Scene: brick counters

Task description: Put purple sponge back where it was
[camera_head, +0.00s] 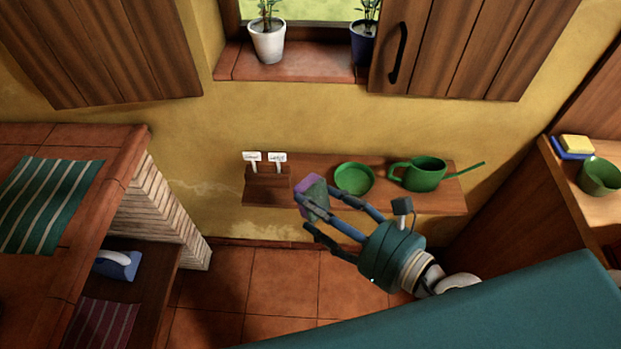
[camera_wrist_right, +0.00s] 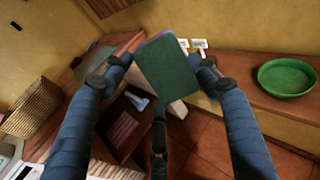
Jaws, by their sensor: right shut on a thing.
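The purple sponge (camera_head: 308,186) has a green scouring face, and that face fills the middle of the wrist view (camera_wrist_right: 168,78). My right gripper (camera_head: 313,196) is shut on the sponge, with fingers on both sides of it, also in the wrist view (camera_wrist_right: 163,70). It holds the sponge tilted in front of the wall shelf (camera_head: 395,205), by the wooden block (camera_head: 267,187) with two white labels (camera_head: 252,157). In the head view I cannot tell the gap between sponge and shelf. My left gripper is not in view.
A green saucer (camera_head: 354,178) and a green watering can (camera_head: 424,175) stand on the shelf, right of the sponge. A brick counter (camera_head: 110,142) stands at left. At right, a wooden shelf holds a yellow-and-blue stack (camera_head: 575,145) and a green pot (camera_head: 600,176).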

